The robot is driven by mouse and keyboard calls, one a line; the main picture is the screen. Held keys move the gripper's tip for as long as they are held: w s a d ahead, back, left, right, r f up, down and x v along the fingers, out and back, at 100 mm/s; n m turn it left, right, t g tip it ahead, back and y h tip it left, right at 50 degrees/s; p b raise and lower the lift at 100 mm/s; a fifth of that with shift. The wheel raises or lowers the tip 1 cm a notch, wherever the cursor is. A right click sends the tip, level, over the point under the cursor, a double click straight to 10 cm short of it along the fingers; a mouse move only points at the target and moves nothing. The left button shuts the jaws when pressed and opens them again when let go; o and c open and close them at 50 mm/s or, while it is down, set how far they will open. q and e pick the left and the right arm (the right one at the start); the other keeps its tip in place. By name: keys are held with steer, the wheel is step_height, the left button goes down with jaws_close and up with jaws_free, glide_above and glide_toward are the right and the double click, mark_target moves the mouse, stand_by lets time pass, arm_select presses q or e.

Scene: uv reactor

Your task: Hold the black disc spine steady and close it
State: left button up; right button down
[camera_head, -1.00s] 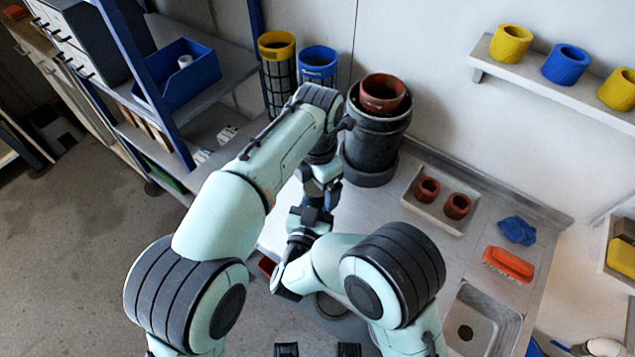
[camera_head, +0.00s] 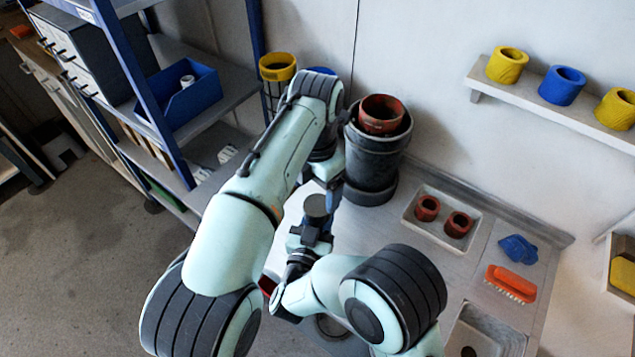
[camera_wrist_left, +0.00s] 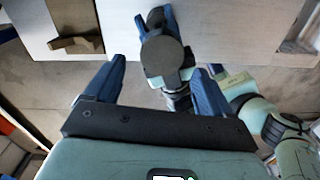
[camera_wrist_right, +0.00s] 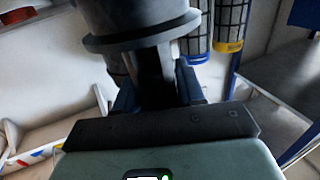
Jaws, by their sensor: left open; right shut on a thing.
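The black disc spine, with its round dark disc (camera_head: 316,205) on top, stands out above the steel bench in the head view. In the left wrist view its disc (camera_wrist_left: 163,55) shows face-on. My right gripper (camera_head: 311,234) is shut on it; its blue fingers flank the dark stem in the right wrist view (camera_wrist_right: 155,82). My left gripper (camera_head: 330,196) is open and empty. In the left wrist view its blue fingers (camera_wrist_left: 155,85) stand wide, with the disc beyond and between them, apparently not touching. My left arm partly hides the left gripper in the head view.
A black vessel (camera_head: 371,155) with a red pot (camera_head: 381,114) stands close right of the grippers. A tray with red rings (camera_head: 427,208), a blue cloth (camera_head: 518,249) and an orange brush (camera_head: 511,283) lie to the right. A shelving rack holds a blue bin (camera_head: 190,98) at left.

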mark_target(318, 205)
arm_select(q)
steer(key=shift+d+r+n, duration=0.15)
steer(key=shift+r+n, duration=0.75)
steer(key=shift+r, duration=0.25)
steer(key=shift+f, duration=0.1)
steer(key=shift+f, duration=3.95)
steer(key=c, duration=1.1)
steer(key=m, duration=0.3)
steer(key=o, duration=1.2)
